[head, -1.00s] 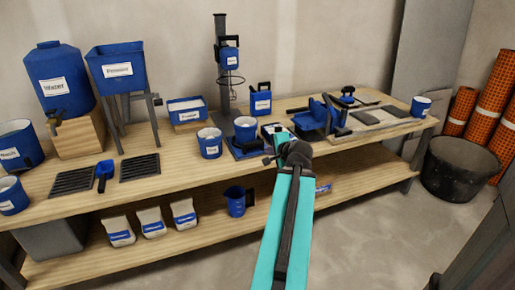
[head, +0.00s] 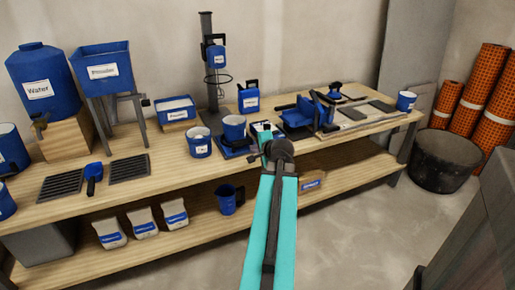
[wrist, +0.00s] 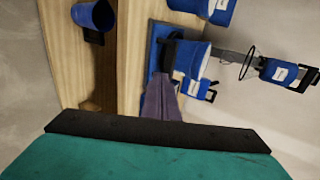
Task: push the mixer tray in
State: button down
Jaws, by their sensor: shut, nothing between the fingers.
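The mixer stands at the back of the workbench, with a dark post (head: 207,95), a blue motor head (head: 215,53) and a ring below it. Its blue tray (head: 236,152) lies low at the foot of the post, and a blue-and-white bucket (head: 234,130) stands on it. The tray (wrist: 154,50) and bucket (wrist: 191,60) also show in the wrist view. My gripper (head: 262,133) is shut and empty, just right of the tray and bucket. In the wrist view my gripper (wrist: 160,95) points towards the tray. Whether it touches the tray is unclear.
A labelled bucket (head: 199,143) stands left of the tray and a blue jug (head: 249,98) behind it. A blue tool (head: 300,115) lies to the right. The lower shelf holds bags and a jug (head: 229,199). Bench front is partly clear.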

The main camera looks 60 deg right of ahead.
aim_at(244, 142)
jog(key=shift+w+d+r+b+x, duration=0.1)
jog(key=shift+r+b+x, duration=0.15)
jog(key=shift+x, duration=1.3)
jog(key=shift+w+d+r+b+x, duration=0.15)
jog(key=shift+r+x, duration=0.15)
jog(key=shift+x, duration=1.3)
jog(key=shift+w+d+r+b+x, duration=0.15)
jog(key=shift+r+x, duration=0.15)
jog(key=shift+x, duration=1.25)
jog(key=shift+w+d, duration=0.25)
jog(key=shift+w, duration=0.05)
jog(key=w+d+p, duration=0.1)
jog(key=w+d, duration=0.3)
jog(key=w, duration=0.1)
jog(key=w+d+p, duration=0.2)
jog(key=w+d, duration=0.2)
jog(key=w, duration=0.2)
jog(key=w+d+p, duration=0.2)
jog(key=w+d, duration=0.2)
jog(key=w, duration=0.2)
jog(key=shift+w+d, duration=0.2)
jog(key=shift+d, duration=0.15)
jog(key=shift+w+d+r+p, duration=0.1)
jog(key=shift+w+r+p, duration=0.1)
jog(key=shift+p, duration=0.1)
jog(key=shift+w+r, duration=0.1)
